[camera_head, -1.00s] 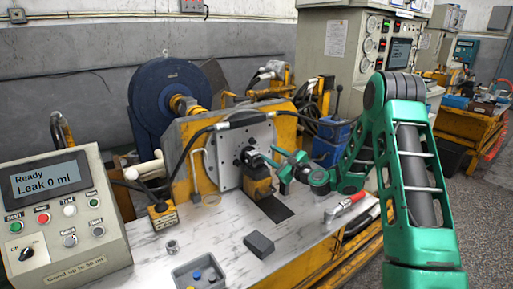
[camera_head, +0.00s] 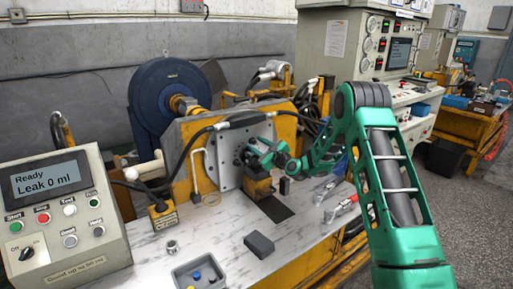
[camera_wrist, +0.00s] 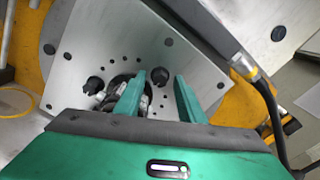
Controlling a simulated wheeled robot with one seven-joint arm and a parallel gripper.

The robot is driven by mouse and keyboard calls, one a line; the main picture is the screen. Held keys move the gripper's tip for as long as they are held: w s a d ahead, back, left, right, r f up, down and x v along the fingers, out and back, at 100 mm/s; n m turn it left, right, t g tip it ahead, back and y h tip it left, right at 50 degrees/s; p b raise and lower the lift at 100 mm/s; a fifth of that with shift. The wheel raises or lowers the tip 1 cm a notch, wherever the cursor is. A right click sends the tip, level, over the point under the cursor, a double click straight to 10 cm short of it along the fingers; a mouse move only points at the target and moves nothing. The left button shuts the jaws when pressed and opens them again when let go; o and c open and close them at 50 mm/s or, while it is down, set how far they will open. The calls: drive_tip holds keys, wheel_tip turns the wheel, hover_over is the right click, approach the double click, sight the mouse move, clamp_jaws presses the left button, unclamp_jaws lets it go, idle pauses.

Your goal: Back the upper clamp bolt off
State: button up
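The steel mounting plate (camera_head: 226,170) stands upright on the yellow stand, with the dark motor (camera_head: 243,156) at its middle. In the wrist view the plate (camera_wrist: 110,45) fills much of the picture. A black bolt head (camera_wrist: 160,76), which looks like the upper clamp bolt, shows between my fingers, with a gap visible on each side. A second black bolt head (camera_wrist: 94,85) is left of it, beyond the left finger. My gripper (camera_wrist: 160,82) is open around the upper bolt, not visibly touching it. In the head view my gripper (camera_head: 262,150) hides that bolt.
A yellow block (camera_head: 258,188) sits below the motor. A dark upright piece (camera_head: 286,187) and a red-handled tool (camera_head: 343,208) lie to the right. A grey block (camera_head: 259,244), a nut (camera_head: 172,246) and a tray (camera_head: 176,277) are in front. A black hose (camera_wrist: 268,100) runs near the plate.

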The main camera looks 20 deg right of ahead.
clamp_jaws()
